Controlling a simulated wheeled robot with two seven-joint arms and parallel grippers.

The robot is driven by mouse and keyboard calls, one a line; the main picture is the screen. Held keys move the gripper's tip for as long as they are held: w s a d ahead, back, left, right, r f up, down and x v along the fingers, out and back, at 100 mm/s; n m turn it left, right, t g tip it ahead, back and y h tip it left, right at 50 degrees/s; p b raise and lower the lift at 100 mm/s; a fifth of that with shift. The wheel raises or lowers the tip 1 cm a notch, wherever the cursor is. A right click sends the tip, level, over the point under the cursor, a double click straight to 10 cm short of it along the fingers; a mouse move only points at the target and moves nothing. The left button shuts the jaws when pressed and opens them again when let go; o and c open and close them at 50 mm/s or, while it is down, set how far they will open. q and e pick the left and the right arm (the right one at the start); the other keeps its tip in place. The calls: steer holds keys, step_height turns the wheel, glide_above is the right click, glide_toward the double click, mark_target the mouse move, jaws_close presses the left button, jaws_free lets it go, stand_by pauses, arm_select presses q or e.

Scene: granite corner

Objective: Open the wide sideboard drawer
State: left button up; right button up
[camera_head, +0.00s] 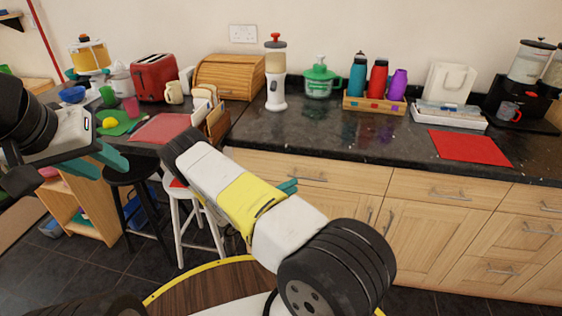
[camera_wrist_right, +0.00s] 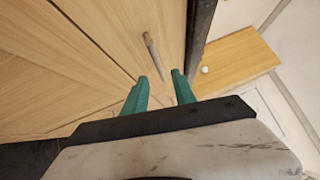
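The wide drawer (camera_head: 345,179) is the long light-wood front under the black worktop, and it looks flush with the cabinet. Its bar handle (camera_head: 308,178) is right of my right gripper's teal fingers (camera_head: 288,187), which are mostly hidden behind my arm in the head view. In the right wrist view the handle (camera_wrist_right: 153,52) stands out ahead of my right gripper (camera_wrist_right: 159,76). The two fingers are apart, with the handle's near end close to the gap between their tips; contact cannot be told. My left gripper (camera_head: 108,163) is open and empty at the far left.
The black worktop (camera_head: 320,135) carries a bread bin (camera_head: 228,76), a bottle crate (camera_head: 373,104) and a red mat (camera_head: 470,148). A white stool (camera_head: 190,215) and a black stool (camera_head: 135,175) stand left of the cabinet. More handled drawers (camera_head: 528,235) lie to the right.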

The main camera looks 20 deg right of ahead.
mark_target(307, 178)
steer(key=x, duration=0.7)
steer(key=shift+w+d, duration=0.15)
steer(key=shift+d, duration=0.15)
jaws_close()
stand_by(1.2)
